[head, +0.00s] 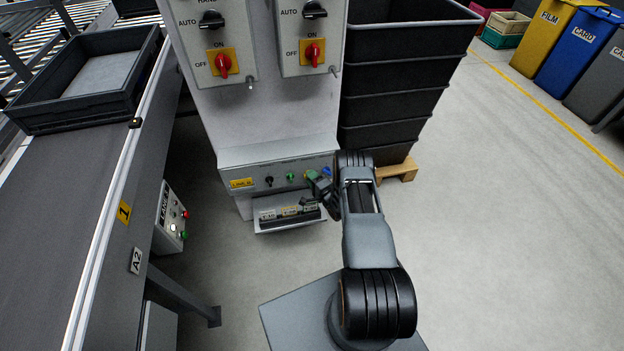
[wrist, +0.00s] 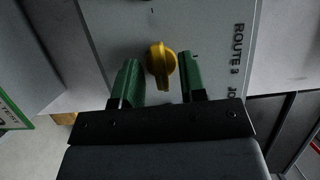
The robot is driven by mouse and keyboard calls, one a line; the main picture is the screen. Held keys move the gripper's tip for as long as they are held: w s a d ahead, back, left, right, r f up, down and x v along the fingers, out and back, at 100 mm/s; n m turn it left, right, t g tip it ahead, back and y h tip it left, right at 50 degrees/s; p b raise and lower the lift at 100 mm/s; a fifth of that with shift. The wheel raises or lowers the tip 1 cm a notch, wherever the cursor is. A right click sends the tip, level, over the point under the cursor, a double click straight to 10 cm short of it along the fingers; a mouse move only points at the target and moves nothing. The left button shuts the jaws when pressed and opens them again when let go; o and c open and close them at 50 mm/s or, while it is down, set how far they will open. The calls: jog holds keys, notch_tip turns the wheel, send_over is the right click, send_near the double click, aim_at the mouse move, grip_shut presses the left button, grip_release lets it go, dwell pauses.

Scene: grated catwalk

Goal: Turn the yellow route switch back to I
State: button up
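The yellow route switch (wrist: 161,64) is a knob with a raised grip on a grey panel (wrist: 115,30) in the wrist view. Its grip runs nearly up and down in that picture. My gripper (wrist: 160,75) has two green fingers, one on each side of the knob. The fingers look open, with narrow gaps to the knob. "ROUTE 3" is printed sideways to the right, and a small dark mark sits above the right finger. In the head view, my gripper (head: 318,178) is at the right part of the low control panel (head: 280,165) and hides much of the switch there.
The low panel also has a black knob (head: 269,181) and a green button (head: 290,177). A ledge with labels (head: 288,213) juts out below it. Stacked black crates (head: 395,100) stand on a pallet to the right. A conveyor (head: 75,190) runs along the left. Floor at right is clear.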

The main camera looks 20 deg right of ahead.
jog(key=shift+c, duration=0.3)
grip_shut()
jog(key=shift+r, duration=0.1)
jog(key=shift+w+a+r+n+g+h+b, duration=0.15)
jog(key=shift+n+g+h+b, duration=0.7)
jog(key=shift+n, duration=1.4)
jog(key=shift+a+r+n+g+h+b, duration=0.1)
jog(key=shift+n+g+h+b, duration=0.45)
jog(key=shift+n+h+b, duration=1.2)
jog(key=shift+w+a+r+n+g+h+b, duration=0.15)
jog(key=shift+n+g+h+b, duration=0.45)
jog(key=shift+n, duration=2.2)
jog(key=shift+s, duration=0.1)
